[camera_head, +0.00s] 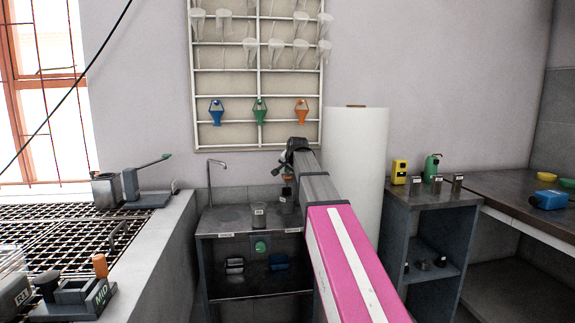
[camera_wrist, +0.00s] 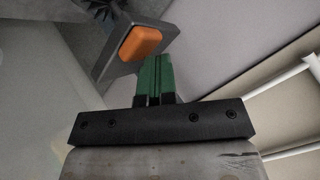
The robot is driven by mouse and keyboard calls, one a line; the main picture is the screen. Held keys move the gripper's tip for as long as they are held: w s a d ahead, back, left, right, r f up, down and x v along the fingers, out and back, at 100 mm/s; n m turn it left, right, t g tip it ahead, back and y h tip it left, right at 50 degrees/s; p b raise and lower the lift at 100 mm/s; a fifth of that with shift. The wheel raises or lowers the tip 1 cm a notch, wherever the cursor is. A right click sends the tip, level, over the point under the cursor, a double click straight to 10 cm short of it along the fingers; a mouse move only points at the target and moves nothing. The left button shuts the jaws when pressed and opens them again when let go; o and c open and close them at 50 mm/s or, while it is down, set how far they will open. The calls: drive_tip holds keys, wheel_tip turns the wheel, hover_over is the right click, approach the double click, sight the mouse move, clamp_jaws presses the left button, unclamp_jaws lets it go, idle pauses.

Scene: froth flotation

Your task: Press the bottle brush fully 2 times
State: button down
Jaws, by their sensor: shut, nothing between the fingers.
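My gripper (camera_wrist: 154,75) shows in the wrist view as two green fingers held together, with nothing between them. Just beyond and to the left of the fingertips is a rounded orange button (camera_wrist: 140,42) on a grey plate (camera_wrist: 107,65), seemingly part of the bottle brush unit. I cannot tell whether the fingers touch it. In the head view my arm reaches over the sink counter, and a small dark unit with some orange (camera_head: 287,178) stands just below my wrist. The fingers are hidden there.
A clear beaker (camera_head: 259,216) and a thin tap (camera_head: 211,178) are on the sink counter (camera_head: 222,231). A wall rack (camera_head: 230,80) with funnels hangs behind. A tall white roll (camera_head: 356,150) stands right of my arm. A grated bench (camera_head: 60,235) is left.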

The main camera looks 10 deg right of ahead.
drive_tip(key=shift+f, duration=0.4)
idle(0.3)
drive_tip(key=shift+r, duration=3.9)
wheel_tip(320, 180, up, 5)
drive_tip(key=shift+f, duration=0.1)
